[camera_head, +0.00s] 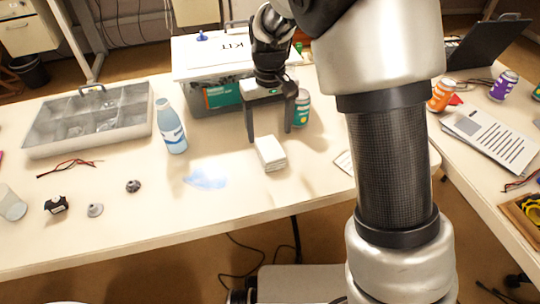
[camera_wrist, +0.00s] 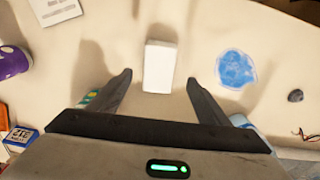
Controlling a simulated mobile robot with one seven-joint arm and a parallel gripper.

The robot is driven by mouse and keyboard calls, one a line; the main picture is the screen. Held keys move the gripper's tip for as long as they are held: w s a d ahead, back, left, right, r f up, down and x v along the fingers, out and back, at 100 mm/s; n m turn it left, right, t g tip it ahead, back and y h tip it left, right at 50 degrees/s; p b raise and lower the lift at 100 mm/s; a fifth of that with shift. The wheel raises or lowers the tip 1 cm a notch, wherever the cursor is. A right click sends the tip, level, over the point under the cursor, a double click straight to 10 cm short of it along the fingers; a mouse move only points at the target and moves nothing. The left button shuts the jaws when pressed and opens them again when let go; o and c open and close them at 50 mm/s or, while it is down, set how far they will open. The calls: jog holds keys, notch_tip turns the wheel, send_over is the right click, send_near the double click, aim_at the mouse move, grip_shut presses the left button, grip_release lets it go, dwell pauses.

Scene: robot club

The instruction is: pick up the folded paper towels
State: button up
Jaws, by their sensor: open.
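The folded paper towels (camera_head: 270,153) are a small white block lying on the pale table (camera_head: 130,225). In the wrist view the towels (camera_wrist: 160,67) lie ahead of my fingertips, midway between the two finger lines. My gripper (camera_head: 268,134) is open and empty, above and just behind the towels in the head view. In the wrist view my gripper (camera_wrist: 159,80) has its two fingers spread wider than the towels. I cannot tell the exact height of the fingertips over the table. No finger visibly touches the towels.
A blue bottle (camera_head: 171,128) stands left of the towels, and a blue puddle-like patch (camera_head: 205,179) lies nearby. A lidded kit box (camera_head: 215,60) is behind. A grey compartment tray (camera_head: 90,118) is at left.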

aim_at(270, 149)
notch_tip(270, 149, down, 8)
jog(key=b, duration=0.2)
jog(key=shift+f+b, duration=0.25)
jog(key=shift+b, duration=0.05)
jog(key=shift+r, duration=0.1)
jog(key=c, duration=1.1)
jog(key=shift+r+p, duration=1.55)
jog(key=shift+r, duration=3.45)
jog(key=shift+c, duration=0.2)
